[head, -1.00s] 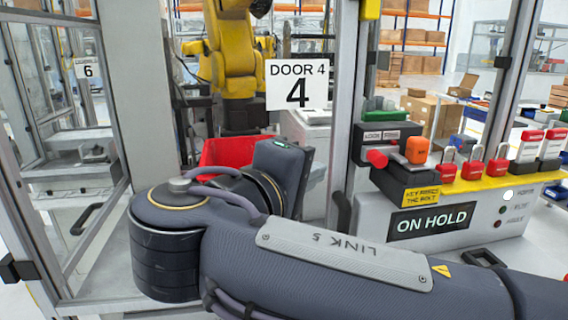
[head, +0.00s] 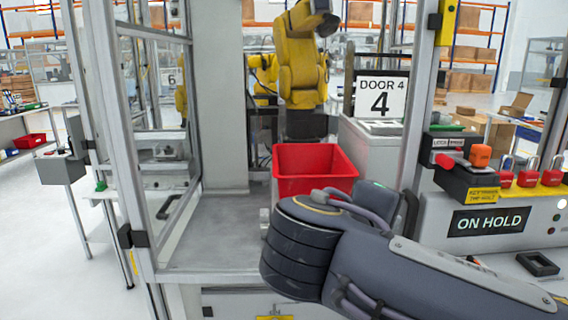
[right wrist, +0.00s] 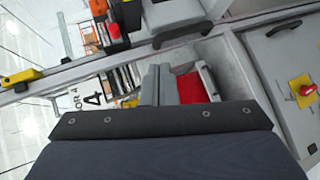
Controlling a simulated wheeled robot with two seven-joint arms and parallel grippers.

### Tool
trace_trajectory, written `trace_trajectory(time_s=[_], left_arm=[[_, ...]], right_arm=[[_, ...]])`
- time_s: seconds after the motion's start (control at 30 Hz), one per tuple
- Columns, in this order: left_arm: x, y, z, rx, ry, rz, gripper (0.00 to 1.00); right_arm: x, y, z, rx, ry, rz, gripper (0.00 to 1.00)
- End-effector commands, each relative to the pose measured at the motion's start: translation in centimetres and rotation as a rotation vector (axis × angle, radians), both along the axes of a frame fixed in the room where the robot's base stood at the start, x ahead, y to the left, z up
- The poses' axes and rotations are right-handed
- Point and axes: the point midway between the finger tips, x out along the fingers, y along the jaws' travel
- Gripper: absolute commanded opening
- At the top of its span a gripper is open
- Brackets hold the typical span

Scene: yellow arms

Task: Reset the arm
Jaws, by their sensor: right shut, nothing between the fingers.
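A yellow robot arm (head: 300,70) stands inside the cell behind the sign reading DOOR 4. The control panel at the right has a display reading ON HOLD (head: 489,221). Above it is a dark lock box with an orange block (head: 480,155) and a red cylindrical knob (head: 445,161). My left gripper is not in view.
The red bin (head: 305,172) sits on the grey cell deck behind my right arm. Red padlocks (head: 527,178) line the yellow ledge. A glazed door frame (head: 125,150) stands left of the opening. In the right wrist view, a red knob on a yellow plate (right wrist: 304,88) is at right.

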Motion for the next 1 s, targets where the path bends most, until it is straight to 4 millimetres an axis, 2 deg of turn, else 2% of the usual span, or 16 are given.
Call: trace_trajectory(time_s=[0.03,0.17,0.27,0.37,0.43,0.5,0.63,0.7,0.8,1.0], left_arm=[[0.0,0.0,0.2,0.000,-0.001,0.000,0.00],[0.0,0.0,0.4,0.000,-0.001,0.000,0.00],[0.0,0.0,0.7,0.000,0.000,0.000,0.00],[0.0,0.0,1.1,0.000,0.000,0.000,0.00],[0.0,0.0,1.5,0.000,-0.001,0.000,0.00],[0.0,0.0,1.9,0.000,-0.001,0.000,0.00],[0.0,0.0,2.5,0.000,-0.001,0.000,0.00],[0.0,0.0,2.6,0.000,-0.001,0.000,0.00],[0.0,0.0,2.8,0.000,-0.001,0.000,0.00],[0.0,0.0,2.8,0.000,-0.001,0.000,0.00]], right_arm=[[0.0,-1.2,-0.9,0.026,0.033,-0.006,0.00],[-0.4,-4.1,-4.3,0.120,0.138,-0.014,0.00],[-1.5,-6.6,-7.6,0.229,0.228,-0.027,0.00],[-3.9,-9.1,-12.0,0.406,0.328,-0.057,0.00],[-6.9,-10.4,-15.7,0.600,0.391,-0.096,0.00],[-10.4,-10.5,-19.3,0.839,0.421,-0.151,0.00],[-14.7,-8.4,-23.0,1.233,0.364,-0.258,0.00],[-15.8,-7.3,-23.9,1.390,0.302,-0.309,0.00],[-16.4,-6.3,-24.5,1.536,0.226,-0.362,0.00],[-16.6,-5.7,-24.8,1.616,0.178,-0.391,0.00]])
